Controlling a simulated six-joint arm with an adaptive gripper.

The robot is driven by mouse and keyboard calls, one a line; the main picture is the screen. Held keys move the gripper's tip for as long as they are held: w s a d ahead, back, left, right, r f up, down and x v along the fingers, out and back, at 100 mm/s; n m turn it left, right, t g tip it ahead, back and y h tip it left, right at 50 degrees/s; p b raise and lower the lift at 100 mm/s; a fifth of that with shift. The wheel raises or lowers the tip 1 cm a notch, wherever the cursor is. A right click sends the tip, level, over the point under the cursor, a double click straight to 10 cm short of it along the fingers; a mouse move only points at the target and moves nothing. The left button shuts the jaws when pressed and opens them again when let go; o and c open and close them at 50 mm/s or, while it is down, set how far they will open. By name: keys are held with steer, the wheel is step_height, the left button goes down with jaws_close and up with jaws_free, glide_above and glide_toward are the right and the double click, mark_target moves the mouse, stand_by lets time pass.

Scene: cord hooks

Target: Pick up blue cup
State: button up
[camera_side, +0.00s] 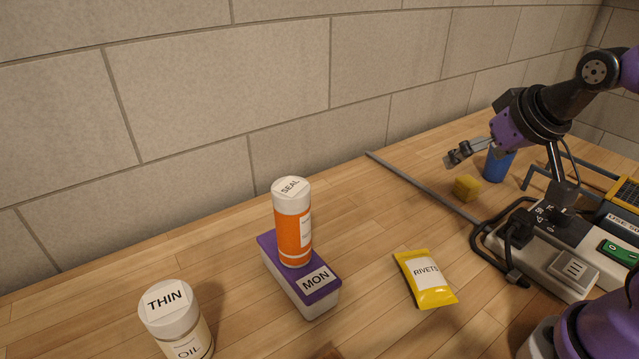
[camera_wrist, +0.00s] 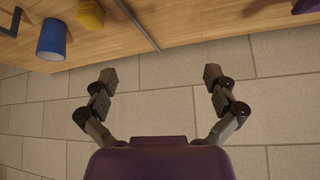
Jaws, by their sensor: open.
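The blue cup (camera_side: 498,165) stands on the wooden table at the right of the side view, partly hidden behind my gripper. It also shows at the upper left of the wrist view (camera_wrist: 51,40), outside the span of my fingers. My gripper (camera_side: 455,158) is open and empty, held above the table at the cup's left in the side view. In the wrist view both fingers (camera_wrist: 160,84) are spread wide, with only the wall between them.
A yellow block (camera_side: 467,188) lies near the cup. A grey bar (camera_side: 420,185) crosses the table. A power strip (camera_side: 560,255) with a cord and a grey rail (camera_side: 536,176) are at right.

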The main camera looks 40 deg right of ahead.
steer(key=w+d+f+m+h, duration=0.1)
steer(key=w+d+m+h, duration=0.35)
steer(key=d, duration=0.65)
steer(key=m+h, duration=0.4)
steer(key=h, duration=0.2)
glide_above(498, 163)
steer(key=s+a, duration=0.3)
steer(key=f, duration=0.2)
steer(key=shift+n+t+y, duration=0.25)
steer(key=shift+t+y, duration=0.1)
steer(key=shift+t, duration=0.05)
steer(key=f, duration=0.7)
steer(key=shift+w+d, duration=0.2)
steer(key=x, duration=0.6)
steer(key=shift+w+d+f, duration=0.1)
steer(key=shift+w+d, duration=0.15)
steer(key=shift+d, duration=0.05)
steer(key=c, duration=1)
